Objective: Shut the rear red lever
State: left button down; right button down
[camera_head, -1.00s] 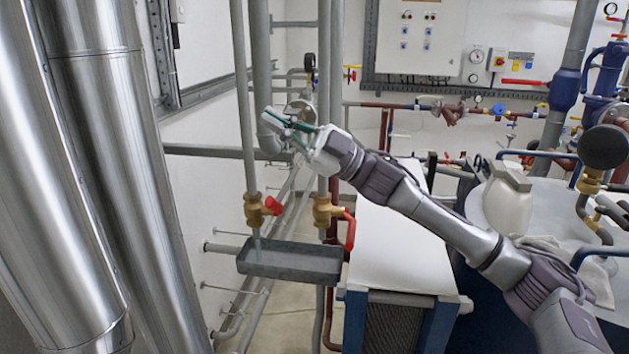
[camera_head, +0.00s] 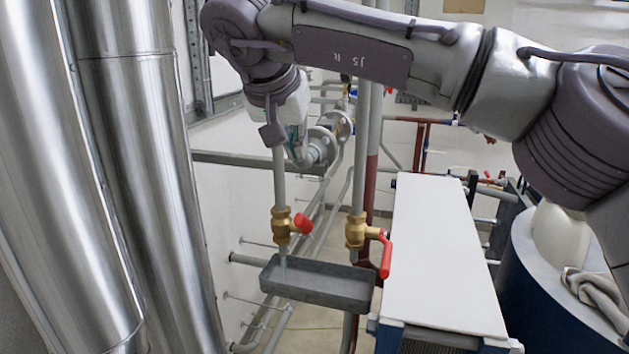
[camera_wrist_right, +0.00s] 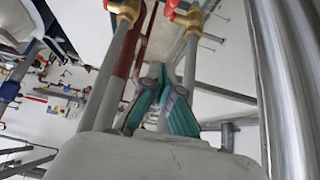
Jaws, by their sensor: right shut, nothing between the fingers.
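Two brass valves with red levers sit on vertical pipes in the head view. The left valve (camera_head: 282,226) has a short-looking red lever (camera_head: 303,223) jutting to the right. The right valve (camera_head: 356,232) has a red lever (camera_head: 386,256) hanging down. I cannot tell for sure which is the rear one. My right gripper (camera_head: 295,146) is shut and empty, pointing down beside the left pipe, above both valves and apart from the levers; my wrist partly hides it. In the right wrist view, its teal-padded fingers (camera_wrist_right: 166,90) point toward both valves. My left gripper is not in view.
A grey tray (camera_head: 318,288) hangs below the valves. A white-topped unit (camera_head: 440,260) stands to the right, and large shiny ducts (camera_head: 125,180) to the left. A horizontal rail (camera_head: 245,162) runs behind the pipes.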

aim_at(304, 225)
jog(key=p+x, duration=0.3)
jog(key=x, duration=0.7)
jog(key=shift+a, duration=0.1)
jog(key=s+f+p, duration=0.1)
jog(key=s+a+f, duration=0.1)
jog(key=shift+s+f+p, duration=0.3)
jog(key=shift+p, duration=0.05)
jog(key=shift+f, duration=0.1)
jog(key=shift+f, duration=0.1)
